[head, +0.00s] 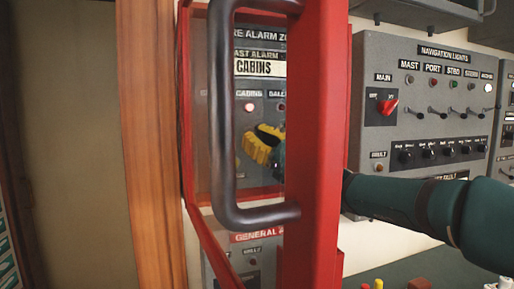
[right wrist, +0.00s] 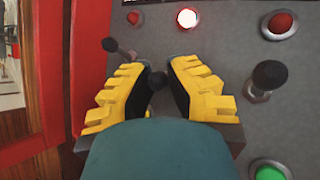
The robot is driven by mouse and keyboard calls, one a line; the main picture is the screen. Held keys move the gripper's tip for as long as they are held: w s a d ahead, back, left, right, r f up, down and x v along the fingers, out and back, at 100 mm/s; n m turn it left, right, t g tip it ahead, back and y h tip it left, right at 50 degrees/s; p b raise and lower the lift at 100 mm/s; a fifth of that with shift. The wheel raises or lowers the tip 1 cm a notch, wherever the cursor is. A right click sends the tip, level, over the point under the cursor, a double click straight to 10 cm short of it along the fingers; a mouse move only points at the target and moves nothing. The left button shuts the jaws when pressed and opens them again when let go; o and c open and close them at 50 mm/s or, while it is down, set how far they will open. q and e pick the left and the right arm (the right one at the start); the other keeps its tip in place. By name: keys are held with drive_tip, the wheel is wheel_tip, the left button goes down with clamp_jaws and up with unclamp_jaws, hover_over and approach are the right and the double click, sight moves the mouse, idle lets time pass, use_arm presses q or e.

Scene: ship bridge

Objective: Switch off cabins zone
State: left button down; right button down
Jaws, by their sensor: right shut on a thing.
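The fire alarm panel (head: 266,75) stands behind a red-framed cover in the head view, with a "CABINS" plate (head: 258,69) at its top. A lamp (head: 250,107) glows under the small CABINS label. My right gripper (head: 262,143) shows through the cover, in front of the panel below the lamps. In the right wrist view its yellow fingers (right wrist: 158,88) are closed around a dark round-ended switch lever (right wrist: 157,80). A lit lamp (right wrist: 187,18) sits above it. The switch's own label is hidden. My left gripper is not in view.
The red frame (head: 316,120) with its black handle (head: 226,120) stands between my head and the gripper. Other switch levers flank the fingers, left (right wrist: 120,48) and right (right wrist: 268,78). A navigation lights panel (head: 430,100) is at the right.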

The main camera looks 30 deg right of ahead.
drive_tip(key=shift+a+f+n+t+y, duration=0.2)
drive_tip(key=shift+n+t+y, duration=0.1)
drive_tip(key=shift+n+y, duration=0.6)
drive_tip(key=c, duration=0.9)
unclamp_jaws()
drive_tip(key=shift+w, duration=0.15)
drive_tip(key=shift+d, duration=0.1)
drive_tip(key=shift+s+f, duration=0.15)
drive_tip(key=shift+s, duration=0.05)
drive_tip(key=v, duration=1.1)
drive_tip(key=shift+s+d, duration=0.15)
drive_tip(key=shift+s, duration=0.15)
drive_tip(key=shift+f, duration=0.1)
